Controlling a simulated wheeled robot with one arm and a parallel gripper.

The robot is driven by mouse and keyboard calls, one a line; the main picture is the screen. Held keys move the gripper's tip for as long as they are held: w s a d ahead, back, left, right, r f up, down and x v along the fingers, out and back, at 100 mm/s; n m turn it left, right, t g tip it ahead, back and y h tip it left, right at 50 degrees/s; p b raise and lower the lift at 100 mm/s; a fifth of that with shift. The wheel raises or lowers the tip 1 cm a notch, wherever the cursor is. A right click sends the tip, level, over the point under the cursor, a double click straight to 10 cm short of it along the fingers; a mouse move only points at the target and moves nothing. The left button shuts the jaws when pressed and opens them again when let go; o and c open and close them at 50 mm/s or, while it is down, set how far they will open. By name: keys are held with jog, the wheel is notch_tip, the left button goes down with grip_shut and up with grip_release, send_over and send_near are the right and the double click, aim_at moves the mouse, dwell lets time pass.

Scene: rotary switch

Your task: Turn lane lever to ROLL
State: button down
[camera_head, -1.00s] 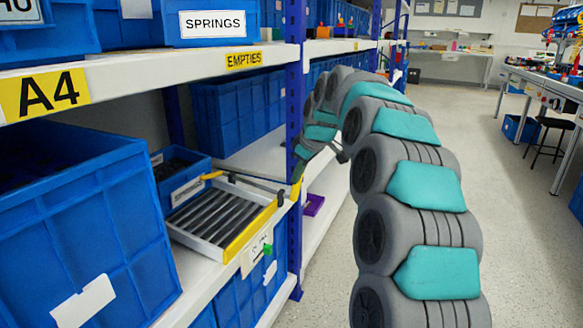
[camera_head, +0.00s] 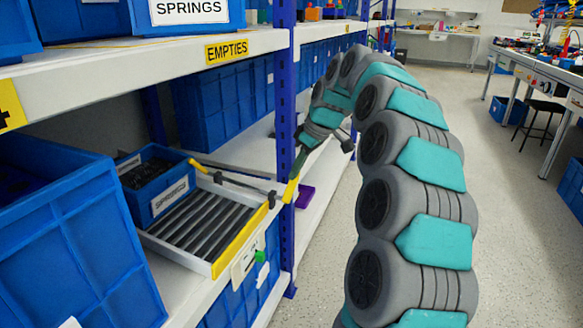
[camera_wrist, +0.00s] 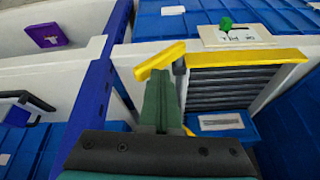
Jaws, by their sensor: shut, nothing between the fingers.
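The lane lever has a yellow handle (camera_head: 290,190) at the right front of the roller lane (camera_head: 205,222); the handle also shows in the wrist view (camera_wrist: 158,60), slanted across the fingertips.
A blue SPRINGS bin (camera_head: 157,184) stands at the lane's back left. A blue shelf post (camera_head: 285,120) rises close beside my gripper. A large blue crate (camera_head: 70,235) is at left. A purple item (camera_head: 305,196) lies beyond the post. The aisle floor at right is clear.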

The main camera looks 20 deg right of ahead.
aim_at(300, 173)
jog(key=shift+w+d+f, duration=0.35)
jog(key=shift+w, duration=0.2)
jog(key=shift+w+d+f, duration=0.3)
jog(key=shift+w+d, duration=0.05)
jog(key=shift+w, duration=0.15)
jog(key=shift+w+d+f, duration=0.25)
jog(key=shift+w+f, duration=0.1)
jog(key=shift+f, duration=0.15)
jog(key=shift+w+d+f, duration=0.2)
jog(key=shift+w+f, duration=0.1)
jog(key=shift+f, duration=0.5)
jog(key=w+d+r+p, duration=0.3)
jog(key=d+r, duration=0.4)
jog(key=r, duration=0.3)
jog(key=shift+d+r+p, duration=0.15)
jog(key=shift+r+p, duration=0.1)
jog(key=shift+p, duration=0.35)
